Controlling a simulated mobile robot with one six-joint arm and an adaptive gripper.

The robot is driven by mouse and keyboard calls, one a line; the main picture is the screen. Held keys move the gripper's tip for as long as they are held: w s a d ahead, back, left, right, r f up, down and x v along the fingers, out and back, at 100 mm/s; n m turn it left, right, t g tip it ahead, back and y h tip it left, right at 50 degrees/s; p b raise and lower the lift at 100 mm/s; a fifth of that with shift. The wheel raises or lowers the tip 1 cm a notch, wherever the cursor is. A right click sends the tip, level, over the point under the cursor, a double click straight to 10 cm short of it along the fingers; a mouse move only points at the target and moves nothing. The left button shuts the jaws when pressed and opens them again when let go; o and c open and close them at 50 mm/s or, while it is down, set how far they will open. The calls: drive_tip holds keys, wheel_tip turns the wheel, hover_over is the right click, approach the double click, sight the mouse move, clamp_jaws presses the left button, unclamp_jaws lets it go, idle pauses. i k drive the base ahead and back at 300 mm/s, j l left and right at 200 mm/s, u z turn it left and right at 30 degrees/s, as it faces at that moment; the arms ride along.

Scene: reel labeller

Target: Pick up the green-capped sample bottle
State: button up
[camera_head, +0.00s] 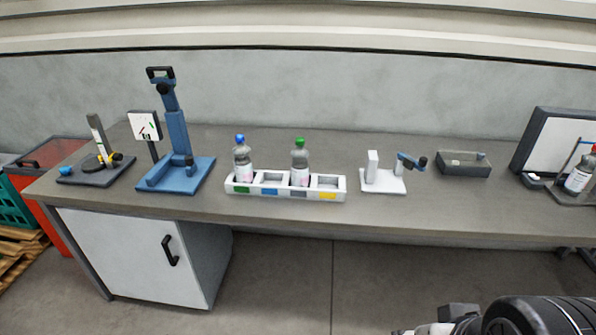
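The green-capped sample bottle (300,167) stands upright in the third compartment from the left of a white rack (285,197) on the bench. It is clear grey with a pale label and a green cap, and its base is hidden by the rack's front wall. A grey mark is on the rack front below it. My gripper (435,328) shows only in part at the bottom right edge, well in front of the bench and far from the bottle. Its fingertips are not clear enough to judge.
A blue-capped bottle (242,162) stands in the rack's first compartment; the second and fourth look empty. A blue stand (178,145) is left of the rack, a white fixture (383,180) right of it. Another bottle (579,178) stands far right. The bench strip before the rack is clear.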

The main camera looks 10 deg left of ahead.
sight(300, 166)
drive_tip(key=i+j, duration=0.35)
drive_tip(key=j, duration=0.15)
drive_tip(key=i+j, duration=0.35)
drive_tip(key=j, duration=0.15)
drive_tip(key=i+j, duration=0.35)
drive_tip(key=j, duration=0.15)
drive_tip(key=i+j, duration=0.35)
drive_tip(key=j, duration=0.15)
drive_tip(key=i+z, duration=0.05)
